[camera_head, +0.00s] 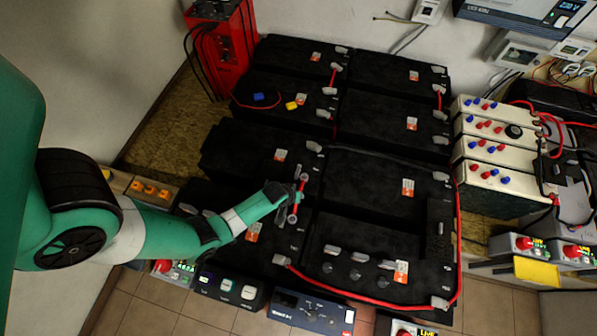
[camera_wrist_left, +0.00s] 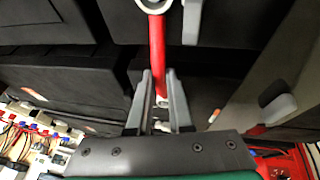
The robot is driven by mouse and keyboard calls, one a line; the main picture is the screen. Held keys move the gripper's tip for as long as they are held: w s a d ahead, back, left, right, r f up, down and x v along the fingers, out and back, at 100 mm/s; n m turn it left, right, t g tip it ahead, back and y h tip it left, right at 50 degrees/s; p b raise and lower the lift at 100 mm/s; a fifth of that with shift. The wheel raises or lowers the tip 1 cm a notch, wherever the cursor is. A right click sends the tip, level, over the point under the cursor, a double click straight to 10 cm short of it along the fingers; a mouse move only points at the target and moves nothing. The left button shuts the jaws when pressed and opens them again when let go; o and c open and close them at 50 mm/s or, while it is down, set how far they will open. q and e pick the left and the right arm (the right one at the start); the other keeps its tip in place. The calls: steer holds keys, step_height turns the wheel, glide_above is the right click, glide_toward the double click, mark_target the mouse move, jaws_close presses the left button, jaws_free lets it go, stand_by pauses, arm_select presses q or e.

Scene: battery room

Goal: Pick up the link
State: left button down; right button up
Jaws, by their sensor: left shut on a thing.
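The link is a short red bar with metal ring ends (camera_head: 297,203), over the black batteries near the middle of the head view. In the left wrist view its red bar (camera_wrist_left: 157,45) runs up from between the fingers to a large ring at the top edge. My left gripper (camera_head: 292,192) reaches in from the left and is shut on the link; its two grey fingers (camera_wrist_left: 160,85) stand either side of the bar. I cannot tell whether the link touches the battery below. My right gripper is not in view.
Black batteries (camera_head: 375,185) fill the middle, with grey terminals and other red links. A long red cable (camera_head: 460,235) runs along the right and front edges. Loose grey pieces (camera_head: 355,257) lie on the front battery. A red cabinet (camera_head: 225,50) stands at the back left.

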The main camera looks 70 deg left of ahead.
arm_select(q)
steer(key=shift+r, duration=0.15)
step_height(320, 180, up, 10)
steer(key=p, duration=0.7)
steer(key=shift+p, duration=0.4)
